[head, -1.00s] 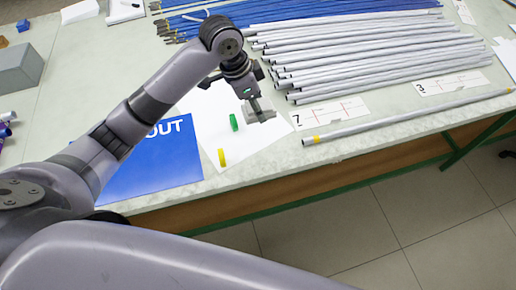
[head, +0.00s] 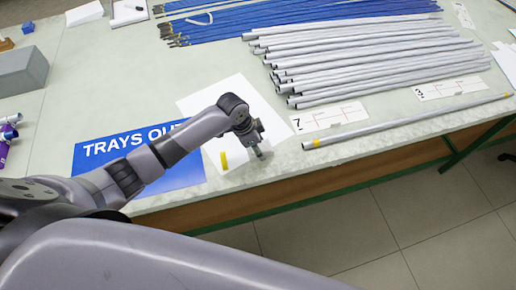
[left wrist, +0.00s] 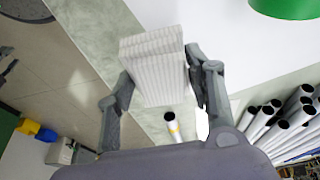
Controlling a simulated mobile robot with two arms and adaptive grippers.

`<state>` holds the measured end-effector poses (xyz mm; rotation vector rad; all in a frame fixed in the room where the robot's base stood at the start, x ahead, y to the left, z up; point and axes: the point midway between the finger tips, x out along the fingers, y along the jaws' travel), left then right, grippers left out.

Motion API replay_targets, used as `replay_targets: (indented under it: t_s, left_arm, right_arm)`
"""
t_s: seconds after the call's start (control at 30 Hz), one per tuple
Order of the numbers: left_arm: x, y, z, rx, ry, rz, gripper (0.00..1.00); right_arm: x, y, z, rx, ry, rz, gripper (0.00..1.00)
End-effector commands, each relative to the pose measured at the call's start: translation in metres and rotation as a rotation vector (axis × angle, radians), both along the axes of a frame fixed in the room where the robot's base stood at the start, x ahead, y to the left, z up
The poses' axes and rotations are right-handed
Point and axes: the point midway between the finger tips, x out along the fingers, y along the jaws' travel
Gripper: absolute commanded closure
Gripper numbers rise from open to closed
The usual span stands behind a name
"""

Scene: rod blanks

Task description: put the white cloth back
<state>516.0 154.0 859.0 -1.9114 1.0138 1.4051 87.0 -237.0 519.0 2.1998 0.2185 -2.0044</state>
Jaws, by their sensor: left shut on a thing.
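The white cloth (left wrist: 153,62) looks like a pale, ribbed, folded pad in the left wrist view. It sits between the two fingers of my left gripper (left wrist: 163,92), which is shut on it. In the head view my left gripper (head: 257,152) points down near the table's front edge, right of a yellow ring (head: 223,160), by the corner of a white sheet (head: 268,118). The cloth is hard to make out there. I cannot tell whether it touches the table. My right gripper is not in view.
Grey rods (head: 360,55) lie stacked behind, with a single rod (head: 410,121) along the front edge at right. A blue "TRAYS OUT" sign (head: 100,165) lies at left. A green ring (left wrist: 287,6) shows in the left wrist view. A grey box (head: 22,72) stands far left.

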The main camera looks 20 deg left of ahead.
Motion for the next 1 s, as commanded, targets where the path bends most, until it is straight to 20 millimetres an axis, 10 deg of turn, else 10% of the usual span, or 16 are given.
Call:
replay_targets:
  t_s: [0.57, 0.6, 1.0]
  left_arm:
    - [0.0, 0.0, -0.026, -0.001, 0.001, 0.0, 0.74]
    - [0.0, 0.0, -0.025, 0.0, 0.0, 0.0, 0.49]
    - [0.0, 0.0, -0.025, -0.001, 0.001, 0.0, 0.32]
  right_arm:
    - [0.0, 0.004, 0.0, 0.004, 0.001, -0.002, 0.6]
    - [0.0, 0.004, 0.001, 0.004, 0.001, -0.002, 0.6]
    - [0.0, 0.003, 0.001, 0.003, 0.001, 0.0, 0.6]
